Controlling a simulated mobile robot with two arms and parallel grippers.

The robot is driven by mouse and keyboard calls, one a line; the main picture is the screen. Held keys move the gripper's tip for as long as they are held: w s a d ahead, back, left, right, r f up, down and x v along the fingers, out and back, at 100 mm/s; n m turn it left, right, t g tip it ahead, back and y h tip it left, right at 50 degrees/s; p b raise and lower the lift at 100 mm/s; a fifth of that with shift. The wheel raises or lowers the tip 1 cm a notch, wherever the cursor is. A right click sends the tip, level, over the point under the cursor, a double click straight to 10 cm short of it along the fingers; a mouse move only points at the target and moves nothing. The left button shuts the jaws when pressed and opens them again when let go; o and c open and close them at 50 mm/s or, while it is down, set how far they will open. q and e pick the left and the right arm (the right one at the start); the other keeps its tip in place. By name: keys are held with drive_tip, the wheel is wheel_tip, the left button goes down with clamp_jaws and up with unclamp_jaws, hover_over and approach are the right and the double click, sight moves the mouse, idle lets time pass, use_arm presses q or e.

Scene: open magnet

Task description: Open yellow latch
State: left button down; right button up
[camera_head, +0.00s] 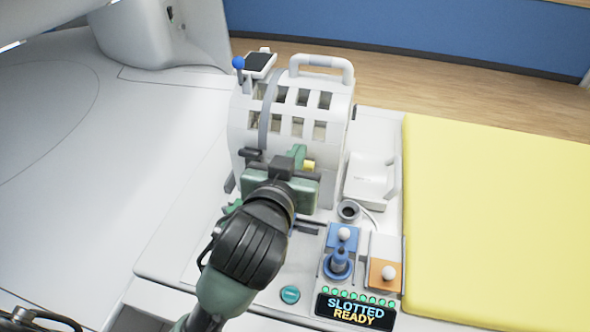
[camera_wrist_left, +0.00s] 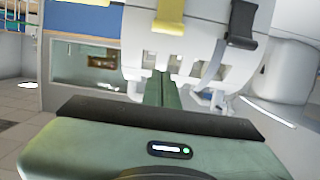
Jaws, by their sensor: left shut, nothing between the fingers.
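The yellow latch (camera_head: 309,165) shows as a small yellow end on the front of the white slotted, barrel-shaped housing (camera_head: 336,130), just right of my left gripper (camera_head: 298,151). In the left wrist view the yellow latch (camera_wrist_left: 168,16) hangs down at the top, in line with my fingers. My left gripper's green fingers (camera_wrist_left: 163,76) are together and empty, pointing at the housing, with the tips below the latch in the picture. I cannot tell whether they touch anything. The gripper hides part of the housing front in the head view. My right gripper is not in view.
A dark latch (camera_wrist_left: 241,24) hangs right of the yellow one. Below the housing are a blue joystick (camera_head: 337,262), an orange block with a white knob (camera_head: 386,274) and a display (camera_head: 355,310) reading "SLOTTED READY". A yellow pad (camera_head: 495,220) lies right.

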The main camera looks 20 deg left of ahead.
sight(308, 130)
use_arm(q)
drive_tip(key=p+x, duration=0.2)
drive_tip(key=x, duration=0.5)
drive_tip(key=shift+w+a, duration=0.1)
drive_tip(key=shift+w, duration=0.25)
drive_tip(key=s+f, duration=0.1)
drive_tip(key=f, duration=0.1)
drive_tip(key=shift+s+f, duration=0.3)
drive_tip(key=shift+s, duration=0.1)
drive_tip(key=shift+s+f, duration=0.4)
drive_tip(key=shift+f, duration=0.1)
